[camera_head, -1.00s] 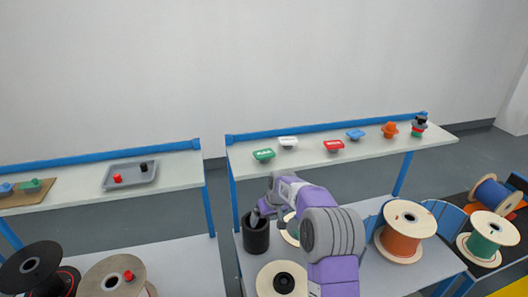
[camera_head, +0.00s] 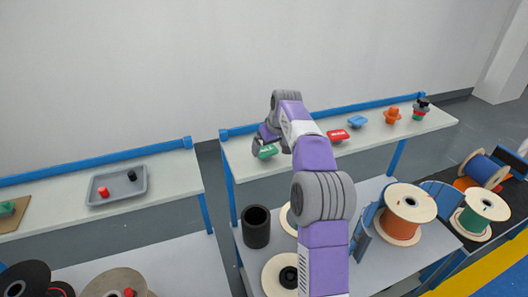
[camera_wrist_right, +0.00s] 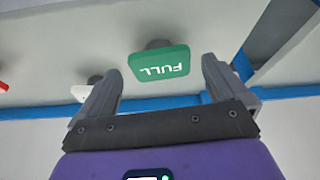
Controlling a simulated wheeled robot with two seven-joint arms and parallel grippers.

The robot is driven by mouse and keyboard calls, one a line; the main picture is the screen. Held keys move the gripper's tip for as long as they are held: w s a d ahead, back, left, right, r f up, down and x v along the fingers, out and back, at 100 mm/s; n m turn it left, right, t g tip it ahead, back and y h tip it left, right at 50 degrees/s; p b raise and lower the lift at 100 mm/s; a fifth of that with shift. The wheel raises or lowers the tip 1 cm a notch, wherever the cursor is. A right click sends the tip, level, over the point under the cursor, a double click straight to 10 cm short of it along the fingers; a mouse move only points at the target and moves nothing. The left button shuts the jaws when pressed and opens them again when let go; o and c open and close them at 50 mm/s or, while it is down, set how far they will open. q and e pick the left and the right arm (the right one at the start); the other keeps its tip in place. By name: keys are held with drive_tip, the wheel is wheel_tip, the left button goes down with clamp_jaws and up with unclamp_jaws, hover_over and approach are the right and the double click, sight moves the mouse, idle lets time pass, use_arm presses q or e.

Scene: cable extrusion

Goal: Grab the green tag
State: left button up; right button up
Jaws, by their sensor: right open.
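The green tag (camera_head: 267,151) sits on the right-hand shelf, near its left end. In the right wrist view the green tag (camera_wrist_right: 160,63) carries the word FULL, upside down, on a dark round base. My right gripper (camera_head: 262,141) is right by it in the head view. In the right wrist view my right gripper (camera_wrist_right: 160,78) is open, with one finger on each side of the tag's width. The tag lies ahead between the fingers, and I cannot tell if they touch it. My left gripper is not in view.
A white tag (camera_wrist_right: 82,92) is beside the left finger. A red tag (camera_head: 338,135), a blue tag (camera_head: 358,122) and orange and stacked pieces stand further right on the shelf (camera_head: 395,133). A black cup (camera_head: 256,232) and cable spools (camera_head: 405,215) are below.

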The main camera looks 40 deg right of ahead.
sight(266, 150)
drive_tip(key=x, duration=0.2)
drive_tip(key=w+x, duration=0.1)
drive_tip(key=x, duration=0.1)
drive_tip(key=shift+w+d+f, duration=0.1)
drive_tip(key=shift+f, duration=0.1)
